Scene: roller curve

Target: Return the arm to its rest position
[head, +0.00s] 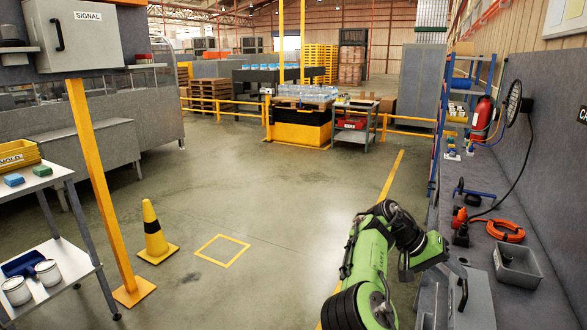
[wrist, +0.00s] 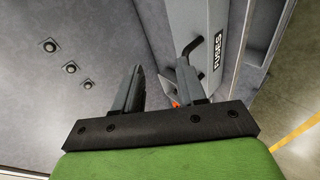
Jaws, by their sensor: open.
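My green arm (head: 372,262) reaches up from the bottom of the head view and bends at a dark joint. My gripper (head: 458,272) is at its end, by the right-hand bench; its fingers are small and hard to make out there. In the wrist view my gripper (wrist: 158,82) shows two dark fingers standing apart, with nothing seen held between them. Beyond the fingers is a grey box marked FUSES (wrist: 218,50) with a dark handle (wrist: 192,46). The right finger overlaps the box in the picture; I cannot tell whether they touch.
The bench along the right wall holds a grey bin (head: 518,265), an orange coiled hose (head: 506,231) and tools. A yellow-black cone (head: 154,235) and an orange post (head: 100,190) stand at left, near a white shelf trolley (head: 60,255). The middle floor is clear.

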